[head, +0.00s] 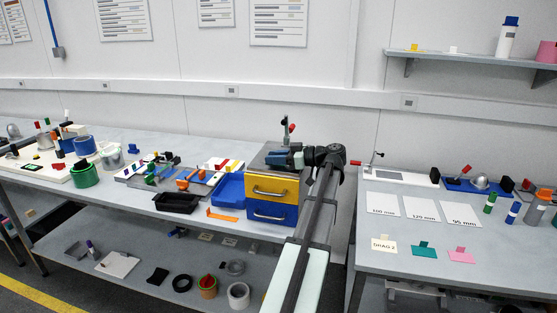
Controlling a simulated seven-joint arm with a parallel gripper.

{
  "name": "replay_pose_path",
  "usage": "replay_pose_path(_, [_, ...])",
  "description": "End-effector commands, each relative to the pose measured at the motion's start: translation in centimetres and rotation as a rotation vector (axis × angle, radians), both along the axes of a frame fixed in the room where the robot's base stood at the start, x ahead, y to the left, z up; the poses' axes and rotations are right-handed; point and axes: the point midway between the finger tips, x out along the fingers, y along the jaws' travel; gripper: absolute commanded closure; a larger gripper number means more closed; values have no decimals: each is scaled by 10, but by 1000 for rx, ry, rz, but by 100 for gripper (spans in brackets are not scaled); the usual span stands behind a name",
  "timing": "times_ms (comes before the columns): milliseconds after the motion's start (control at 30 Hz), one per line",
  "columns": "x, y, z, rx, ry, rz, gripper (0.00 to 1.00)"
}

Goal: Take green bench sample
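Several green things show in the head view, and I cannot tell which is the bench sample. A small green cylinder with a white band (490,203) stands on the right bench (380,265), beside a blue one. A green tabbed card (424,250) lies near that bench's front, between a cream and a pink card. A green ring-like container (86,178) stands on the left bench (140,199). My arm reaches up from the bottom middle, and my gripper (290,160) seems to be above the drawer unit, far from these. Its fingers are too small and dark to read.
The drawer unit (271,201), yellow over blue, stands at the left bench's right end. A blue tray (230,188) and black tray (178,203) are left of it. A gap separates the benches. White labelled sheets (421,209) lie on the right bench, below a wall shelf (470,60).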

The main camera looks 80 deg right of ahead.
Motion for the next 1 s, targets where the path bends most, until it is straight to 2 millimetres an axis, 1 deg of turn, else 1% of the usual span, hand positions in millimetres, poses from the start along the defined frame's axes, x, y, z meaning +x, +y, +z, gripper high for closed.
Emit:
replay_pose_path(33, [0, 0, 0, 0, 0, 0, 75])
replay_pose_path(300, [0, 0, 0, 0, 0, 0, 100])
replay_pose_path(600, [0, 0, 1, 0, 0, 0, 100])
replay_pose_path(733, [0, 0, 7, -2, 0, 0, 100])
replay_pose_path(867, [0, -1, 21, -2, 0, 0, 100])
replay_pose_path(1000, [0, -1, 48, -3, 0, 0, 100])
